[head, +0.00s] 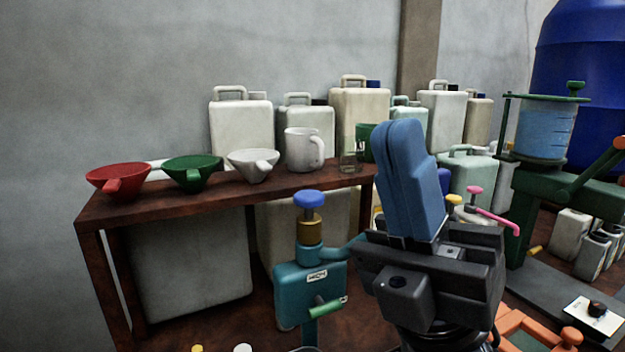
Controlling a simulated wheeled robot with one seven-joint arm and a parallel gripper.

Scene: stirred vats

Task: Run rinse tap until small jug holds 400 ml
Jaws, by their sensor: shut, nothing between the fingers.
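My gripper (405,130) is in the middle right of the view, its blue fingers pointing up and pressed together, with nothing between them. A white jug (299,152) with a handle stands upright on the brown shelf, left of my gripper; its inside and any level are hidden. A teal fixture (298,290) with a blue knob (308,200), a brass collar and a green lever (326,308) stands left of my gripper; its side arm runs behind it. A pink-handled lever (492,207) shows to the right. I cannot tell which is the rinse tap, nor whether water runs.
Red (118,178), green (193,171) and white (252,163) funnels and a clear glass (348,160) share the brown shelf (230,203). Several canisters (241,132) stand behind. A graduated vessel (545,130) of blue liquid sits on a green stand at right. Orange frame (535,325) lies lower right.

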